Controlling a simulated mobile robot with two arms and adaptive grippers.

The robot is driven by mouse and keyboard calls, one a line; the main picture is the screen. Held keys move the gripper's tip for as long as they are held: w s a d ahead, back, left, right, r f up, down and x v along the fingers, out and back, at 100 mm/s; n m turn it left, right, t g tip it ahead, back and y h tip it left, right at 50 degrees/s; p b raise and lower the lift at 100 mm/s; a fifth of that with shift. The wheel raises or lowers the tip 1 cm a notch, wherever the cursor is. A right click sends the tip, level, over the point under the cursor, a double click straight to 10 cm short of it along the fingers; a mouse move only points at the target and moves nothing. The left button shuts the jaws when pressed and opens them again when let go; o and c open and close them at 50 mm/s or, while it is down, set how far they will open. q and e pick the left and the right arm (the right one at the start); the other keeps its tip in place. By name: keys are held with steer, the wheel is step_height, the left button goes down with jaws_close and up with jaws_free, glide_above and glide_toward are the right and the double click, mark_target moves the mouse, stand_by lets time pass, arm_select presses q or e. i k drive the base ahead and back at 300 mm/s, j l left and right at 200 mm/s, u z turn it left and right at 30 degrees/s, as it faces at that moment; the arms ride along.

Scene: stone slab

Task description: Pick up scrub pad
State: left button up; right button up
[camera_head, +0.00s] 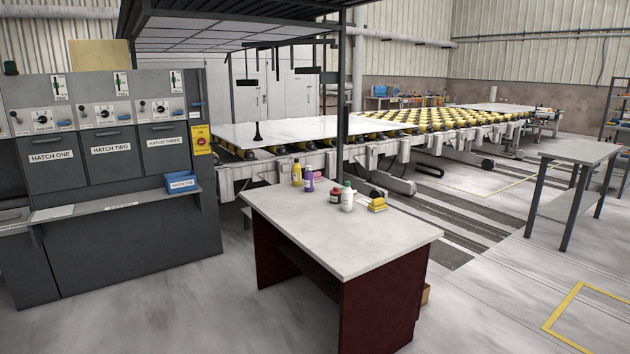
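A small yellow block (377,205), which looks like a sponge or scrub pad, lies at the back right of the light-topped table (330,242). It is too small to tell its exact make. Something dark (375,194) sits right behind it. A white bottle (347,199) and a low red item (335,195) stand just to its left. Neither of my grippers is in view.
A yellow bottle (297,174) and a purple bottle (309,182) stand at the table's back edge. A grey cabinet with hatches (110,180) is at left, holding a blue bin (181,185). A roller conveyor (400,135) runs behind. The table's front is clear.

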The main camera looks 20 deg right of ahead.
mark_target(318, 178)
steer(key=i+l+z, duration=0.2)
steer(key=l+z, duration=0.15)
steer(key=i+l+z, duration=0.55)
steer(key=l+z, duration=0.25)
steer(key=i+l+z, duration=0.25)
steer(key=z, duration=0.25)
steer(key=i+l+z, duration=0.2)
steer(key=i+z, duration=0.25)
steer(key=i+l+z, duration=0.1)
steer(key=z, duration=0.35)
steer(key=i+l, duration=0.1)
steer(key=i, duration=1.95)
steer(key=i+j+u, duration=0.2)
steer(key=i+u, duration=0.15)
steer(key=i, duration=0.25)
steer(key=i+u, duration=0.35)
steer(key=i, duration=0.3)
steer(key=i+u, duration=0.35)
steer(key=i, duration=0.25)
steer(key=i+l+u, duration=0.35)
steer(key=i, duration=0.25)
steer(key=i+j+u, duration=0.15)
steer(key=i+u, duration=0.65)
steer(key=i+l+u, duration=0.2)
steer(key=i+u, duration=0.25)
steer(key=i+l+u, duration=0.4)
steer(key=i+u, duration=0.3)
steer(key=i, duration=0.2)
